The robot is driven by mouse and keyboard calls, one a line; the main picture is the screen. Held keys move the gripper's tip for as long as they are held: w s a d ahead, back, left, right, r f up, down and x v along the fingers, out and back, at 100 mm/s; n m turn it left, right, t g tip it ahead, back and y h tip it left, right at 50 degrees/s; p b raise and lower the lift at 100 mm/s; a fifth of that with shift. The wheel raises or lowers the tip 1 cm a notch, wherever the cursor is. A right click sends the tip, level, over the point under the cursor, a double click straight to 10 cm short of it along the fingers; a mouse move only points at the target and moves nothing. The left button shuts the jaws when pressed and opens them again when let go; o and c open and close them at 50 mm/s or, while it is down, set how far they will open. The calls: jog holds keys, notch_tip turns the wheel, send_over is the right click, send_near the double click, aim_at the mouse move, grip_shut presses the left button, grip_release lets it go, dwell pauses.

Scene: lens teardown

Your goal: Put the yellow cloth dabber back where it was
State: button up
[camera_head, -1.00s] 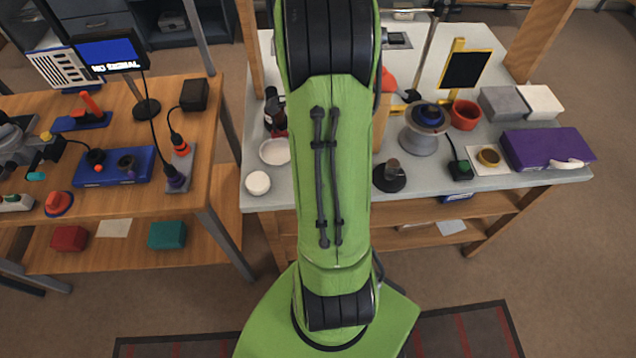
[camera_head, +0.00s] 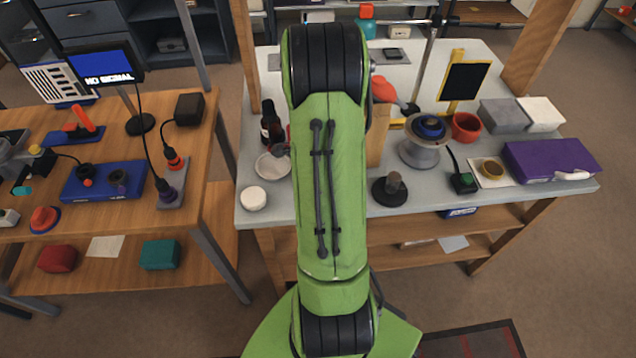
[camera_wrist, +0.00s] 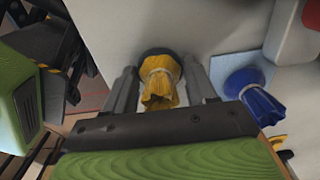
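The yellow cloth dabber (camera_wrist: 160,88) shows in the wrist view, between the two fingers of my gripper (camera_wrist: 161,75). It has a rounded head, a tied waist and a loose cloth end towards the camera. The fingers sit close on both sides of its head, and my gripper looks shut on it. A dark rounded patch (camera_wrist: 158,53) shows just past the head; I cannot tell whether it is a shadow or a holder. In the head view my arm hides both the gripper and the dabber.
A blue cloth dabber (camera_wrist: 257,98) is close on the right in the wrist view. In the head view the grey table (camera_head: 340,212) also carries a white dish (camera_head: 272,166), a dark bottle (camera_head: 270,122), a spool-like stand (camera_head: 419,153), a red cup (camera_head: 466,127) and a purple case (camera_head: 548,160).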

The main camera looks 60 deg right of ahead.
jog(key=o, duration=0.3)
jog(key=shift+o, duration=0.2)
jog(key=shift+r, duration=0.15)
notch_tip(320, 180, up, 12)
jog(key=p, duration=0.4)
jog(key=shift+r, duration=0.1)
jog(key=w+a+r+n+t+h, duration=0.1)
jog(key=w+a+r+n+t, duration=0.15)
jog(key=a+r+n, duration=0.85)
jog(key=s+a+r+n+t, duration=0.1)
jog(key=s+a+n, duration=0.3)
jog(key=a+n, duration=0.3)
jog(key=s+a+r+n+t+y, duration=0.1)
jog(key=s+a+n+t, duration=0.1)
jog(key=a+n, duration=0.6)
jog(key=shift+s+a+r+n, duration=0.3)
jog(key=shift+s+r+n, duration=0.05)
jog(key=shift+s+n, duration=0.55)
